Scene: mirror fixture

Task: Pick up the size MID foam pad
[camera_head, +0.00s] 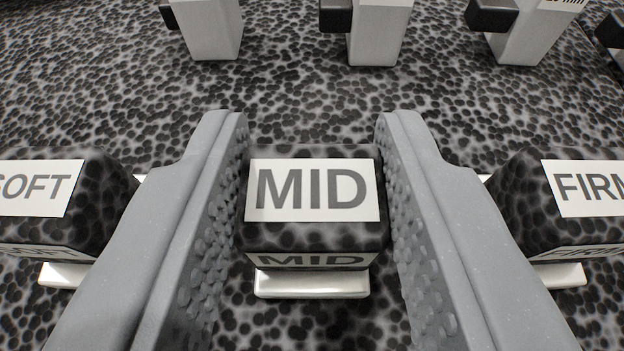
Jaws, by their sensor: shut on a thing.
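The MID foam pad (312,237) is a dark speckled block with a white label reading MID on its top and another on its front face. It sits upright over a small white stand (312,284) in the middle of the camera view. My gripper (312,150) has its two grey dimpled fingers on the left and right sides of the pad, and it is shut on the pad. The fingers cover parts of the pad's sides. Whether the pad is clear of the stand cannot be told.
A SOFT pad (95,225) stands at the left on a white base, and a FIRM pad (525,222) at the right on another. Several white blocks with dark knobs, such as one block (378,35), stand at the back. The speckled floor between is clear.

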